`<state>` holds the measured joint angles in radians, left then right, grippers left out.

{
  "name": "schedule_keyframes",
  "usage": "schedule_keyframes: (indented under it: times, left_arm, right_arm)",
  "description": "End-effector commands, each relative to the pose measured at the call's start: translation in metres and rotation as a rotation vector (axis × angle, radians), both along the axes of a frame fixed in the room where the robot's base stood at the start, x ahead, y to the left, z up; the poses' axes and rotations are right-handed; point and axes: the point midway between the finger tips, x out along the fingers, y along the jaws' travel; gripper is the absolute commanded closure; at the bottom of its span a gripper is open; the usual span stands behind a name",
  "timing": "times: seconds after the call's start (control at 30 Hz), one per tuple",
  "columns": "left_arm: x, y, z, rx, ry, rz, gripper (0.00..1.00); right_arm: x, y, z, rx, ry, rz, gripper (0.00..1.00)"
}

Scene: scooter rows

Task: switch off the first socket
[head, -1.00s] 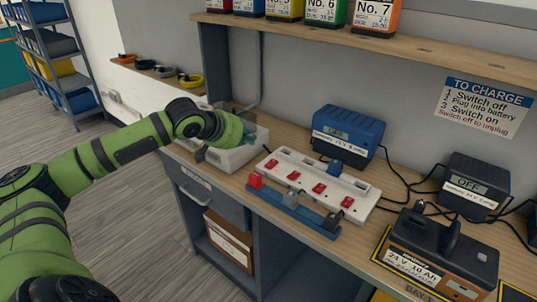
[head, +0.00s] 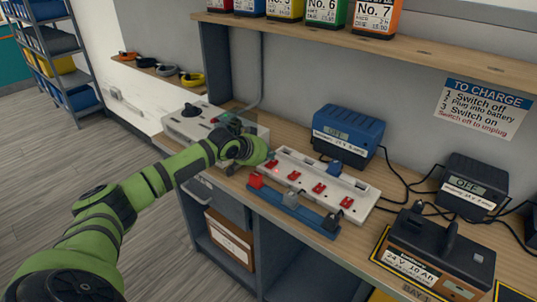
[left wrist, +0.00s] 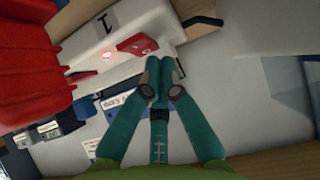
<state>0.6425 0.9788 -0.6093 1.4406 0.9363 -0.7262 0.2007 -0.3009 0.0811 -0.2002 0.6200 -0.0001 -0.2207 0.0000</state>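The white socket strip (head: 330,190) lies on the workbench with a row of red switches. Its end marked "1" shows in the left wrist view (left wrist: 85,40). There, a red switch (left wrist: 137,46) sits beside a small glowing pinkish light (left wrist: 107,55). My left gripper (head: 269,158) is at the strip's left end in the head view. In the left wrist view its teal fingers (left wrist: 165,75) are together at the tips, with nothing seen between them, close to the red switch. I cannot tell if they touch it. My right gripper is not in view.
A blue rail (head: 290,210) with red, grey and dark blocks lies in front of the strip. A blue charger (head: 348,137) stands behind it. A white box (head: 195,118) is to the left. A battery (head: 435,255) and a dark charger (head: 472,187) are at right.

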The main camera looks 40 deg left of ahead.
Motion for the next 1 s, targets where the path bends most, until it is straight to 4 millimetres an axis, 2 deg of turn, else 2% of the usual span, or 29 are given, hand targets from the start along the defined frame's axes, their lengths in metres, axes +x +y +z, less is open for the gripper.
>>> schedule_keyframes:
  times: [0.27,0.43,0.5,0.77,1.0]
  left_arm:
    - [0.000,0.000,0.000,0.000,0.000,0.000,1.00]
    - [0.001,-0.001,-0.002,-0.004,0.011,0.001,1.00]
    - [0.001,0.000,-0.007,0.000,0.011,0.001,1.00]
    - [0.003,0.000,-0.007,0.000,0.011,0.001,1.00]
    - [0.013,-0.001,-0.005,-0.001,0.010,0.001,1.00]
  right_arm:
    - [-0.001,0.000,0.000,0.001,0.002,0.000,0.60]
    - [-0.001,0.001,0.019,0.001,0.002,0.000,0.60]
    - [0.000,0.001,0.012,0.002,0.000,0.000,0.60]
    - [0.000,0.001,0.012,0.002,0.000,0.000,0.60]
    - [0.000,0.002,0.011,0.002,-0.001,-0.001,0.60]
